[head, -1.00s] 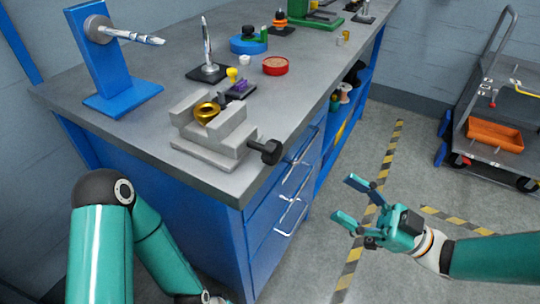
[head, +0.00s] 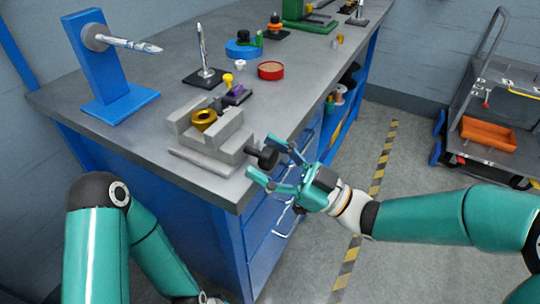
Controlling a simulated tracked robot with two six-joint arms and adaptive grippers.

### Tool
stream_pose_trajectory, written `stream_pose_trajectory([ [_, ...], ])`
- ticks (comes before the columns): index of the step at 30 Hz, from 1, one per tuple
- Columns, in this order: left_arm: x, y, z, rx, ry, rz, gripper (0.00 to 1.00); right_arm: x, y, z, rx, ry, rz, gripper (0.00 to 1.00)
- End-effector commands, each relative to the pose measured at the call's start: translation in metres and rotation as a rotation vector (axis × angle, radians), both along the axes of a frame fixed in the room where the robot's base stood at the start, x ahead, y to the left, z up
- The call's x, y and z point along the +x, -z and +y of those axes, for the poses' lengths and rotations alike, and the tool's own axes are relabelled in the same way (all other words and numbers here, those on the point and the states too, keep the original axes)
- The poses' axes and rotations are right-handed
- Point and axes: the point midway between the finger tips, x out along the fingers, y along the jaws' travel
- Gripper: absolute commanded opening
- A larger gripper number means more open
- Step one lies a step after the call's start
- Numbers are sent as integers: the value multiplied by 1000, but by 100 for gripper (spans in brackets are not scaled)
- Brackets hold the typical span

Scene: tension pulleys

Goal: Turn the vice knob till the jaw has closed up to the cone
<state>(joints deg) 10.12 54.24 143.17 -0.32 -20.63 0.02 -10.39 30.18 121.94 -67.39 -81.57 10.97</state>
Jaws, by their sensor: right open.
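The grey vice (head: 192,155) stands near the bench's front corner. The gold cone (head: 204,117) sits between its two jaws; I cannot tell how wide the gap is. The black vice knob (head: 265,157) sticks out from the vice's right side, by the bench edge. My right gripper (head: 261,158) is open and empty. Its two fingertips are level with the knob in the picture, one above and one below it. I cannot tell whether they touch it. My left arm is folded at the lower left, and its gripper is out of view.
A blue stand with a metal spindle (head: 106,70) is at the bench's left. A metal cone on a dark base (head: 204,76), a red dish (head: 271,70) and a blue disc (head: 244,48) are behind the vice. Drawer handles (head: 288,215) stick out below the bench top. A trolley is at right.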

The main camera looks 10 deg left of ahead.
Motion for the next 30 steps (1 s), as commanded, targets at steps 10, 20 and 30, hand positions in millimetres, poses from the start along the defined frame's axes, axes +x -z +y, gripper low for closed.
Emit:
stream_pose_trajectory([
  [10, 0, 0, 0, 0, 0, 0, 40, 0, 0, 1, 0, 1, -1, 59],
  [20, 0, 0, 0, 0, 0, 0, 40, 0, 0, 1, -1, 0, -1, 7],
  [30, 0, 11, 0, 0, 0, 0, 40, -3, 1, 2, 118, -5, 292, 7],
])
